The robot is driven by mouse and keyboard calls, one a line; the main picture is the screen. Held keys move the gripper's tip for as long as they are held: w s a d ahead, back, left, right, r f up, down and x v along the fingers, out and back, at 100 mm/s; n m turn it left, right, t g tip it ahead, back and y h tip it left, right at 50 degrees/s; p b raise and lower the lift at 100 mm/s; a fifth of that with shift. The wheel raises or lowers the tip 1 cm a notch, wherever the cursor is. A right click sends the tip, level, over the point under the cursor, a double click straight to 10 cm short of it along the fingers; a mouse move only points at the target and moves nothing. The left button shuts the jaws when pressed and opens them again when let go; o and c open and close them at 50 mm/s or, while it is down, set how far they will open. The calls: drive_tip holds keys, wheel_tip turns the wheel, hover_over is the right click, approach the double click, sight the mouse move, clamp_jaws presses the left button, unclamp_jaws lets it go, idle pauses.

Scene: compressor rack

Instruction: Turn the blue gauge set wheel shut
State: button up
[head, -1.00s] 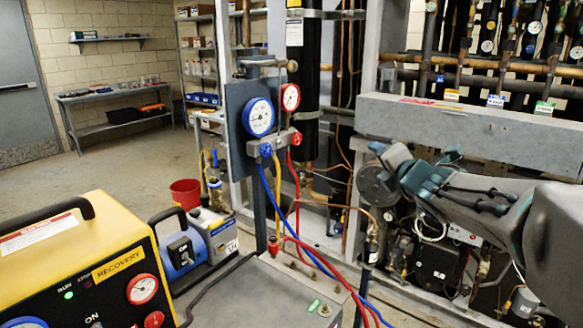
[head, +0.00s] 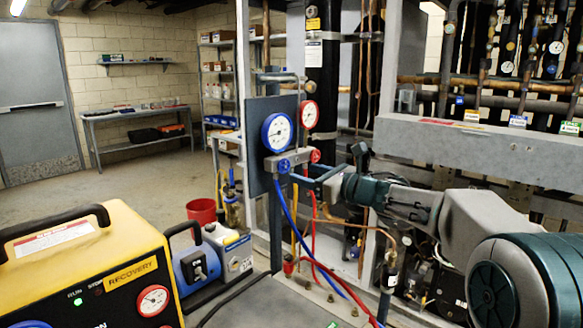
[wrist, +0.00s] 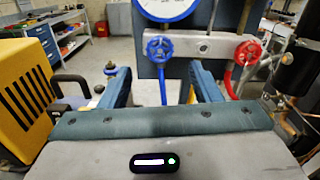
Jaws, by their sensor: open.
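The blue gauge set wheel (head: 284,166) sits at the lower left of the manifold block, under the blue-rimmed gauge (head: 277,132). In the wrist view the blue wheel (wrist: 160,48) faces me, with a blue hose hanging below it. My gripper (head: 310,178) reaches in from the right in the head view, close to the manifold. In the wrist view my gripper (wrist: 160,84) is open and empty. Its two blue fingers stand either side of the blue hose, and the blue wheel appears above and between their tips, not gripped. The red wheel (wrist: 247,53) is right of the right finger.
The yellow recovery machine (head: 85,265) and a blue pump (head: 195,262) stand at the lower left. A red hose (head: 315,235) hangs beside the blue one. A grey beam (head: 470,145) and pipework fill the right. A dark vertical pipe (wrist: 297,60) is at the right in the wrist view.

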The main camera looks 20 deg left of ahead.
sight(286, 167)
drive_tip(key=p+x, duration=0.1)
drive_tip(key=x, duration=0.5)
drive_tip(key=c, duration=1)
